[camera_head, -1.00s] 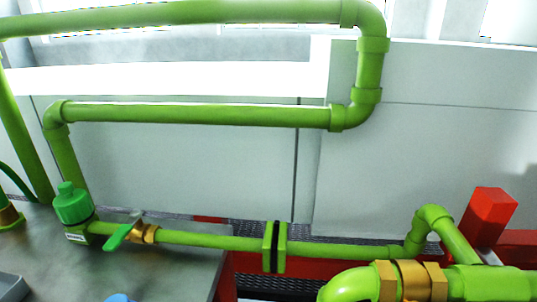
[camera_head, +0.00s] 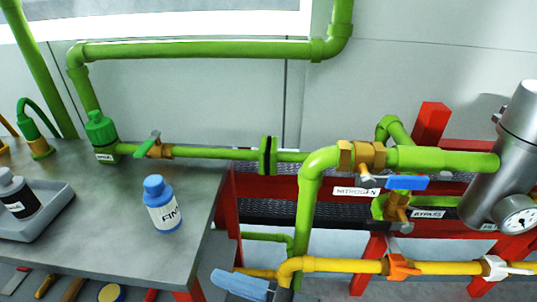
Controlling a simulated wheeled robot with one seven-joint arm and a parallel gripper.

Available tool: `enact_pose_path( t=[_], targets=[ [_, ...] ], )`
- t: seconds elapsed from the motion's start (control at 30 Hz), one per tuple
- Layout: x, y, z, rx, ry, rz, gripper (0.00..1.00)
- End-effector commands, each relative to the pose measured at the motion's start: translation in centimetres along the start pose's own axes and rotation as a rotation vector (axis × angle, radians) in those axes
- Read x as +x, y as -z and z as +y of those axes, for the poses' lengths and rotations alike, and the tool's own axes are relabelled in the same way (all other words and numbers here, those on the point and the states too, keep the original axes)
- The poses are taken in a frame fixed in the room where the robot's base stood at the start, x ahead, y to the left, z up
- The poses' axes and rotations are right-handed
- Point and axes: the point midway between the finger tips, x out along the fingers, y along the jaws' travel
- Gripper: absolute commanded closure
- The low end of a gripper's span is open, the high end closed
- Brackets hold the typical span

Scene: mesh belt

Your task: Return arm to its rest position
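My gripper and arm cannot be made out in the head view. A light blue piece (camera_head: 242,284) with a dark end shows at the bottom edge, and I cannot tell what it is. The view covers a grey metal table (camera_head: 110,235) at the left and green pipes (camera_head: 190,50) along a pale wall. A dark mesh belt (camera_head: 285,212) in a red frame lies behind the pipes.
On the table stand a white bottle with a blue cap (camera_head: 162,205) and a grey tray (camera_head: 50,222) holding a black-labelled bottle (camera_head: 17,195). A steel cylinder with a gauge (camera_head: 505,165) stands right. A yellow pipe (camera_head: 345,265) crosses low in front.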

Motion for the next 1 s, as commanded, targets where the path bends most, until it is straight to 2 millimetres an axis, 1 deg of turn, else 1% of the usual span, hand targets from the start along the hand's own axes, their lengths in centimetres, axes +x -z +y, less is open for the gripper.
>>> enact_pose_path(
  t=[0.17,0.37,0.47,0.57,0.67,0.7,0.77,0.8,0.93,1.0],
  targets=[
    [-1.3,-1.5,0.7,0.044,-0.082,-0.034,0.18],
    [-3.7,-3.8,1.5,0.107,-0.214,-0.085,0.18],
    [-5.5,-5.1,2.0,0.144,-0.303,-0.114,0.18],
    [-7.9,-6.7,2.3,0.184,-0.412,-0.147,0.18],
    [-11.4,-8.3,2.3,0.226,-0.553,-0.184,0.18],
    [-13.1,-8.9,2.1,0.241,-0.618,-0.198,0.18],
    [-15.6,-9.6,1.7,0.258,-0.715,-0.215,0.18],
    [-17.3,-9.9,1.3,0.267,-0.776,-0.225,0.18],
    [-22.4,-10.1,-0.5,0.273,-0.953,-0.241,0.18],
    [-24.9,-9.6,-1.8,0.263,-1.034,-0.243,0.18]
  ],
)
